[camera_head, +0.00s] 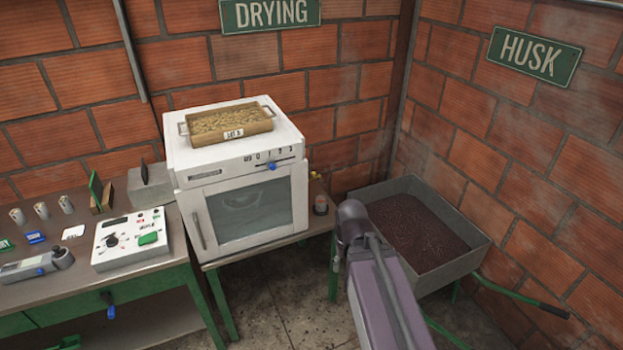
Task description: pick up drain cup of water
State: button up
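A small cup-like object (320,204), dark with a reddish part, stands on the bench to the right of the white oven. It may be the drain cup, but it is too small to tell, and I cannot see whether it holds water. My arm rises from the bottom right, with its joint between the oven and the husk cart. My gripper does not show, so its opening and anything in it are hidden.
The white oven (246,212) carries a tray of beans (229,142). A metal husk cart (479,254) with dark husk stands at the right. The left bench holds a white control box (131,240) and a grey handheld device (38,263). Bare floor (290,300) shows in front.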

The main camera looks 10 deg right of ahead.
aim_at(321, 201)
jog(key=z, duration=0.05)
jog(key=i, duration=0.9)
jog(key=u, duration=0.05)
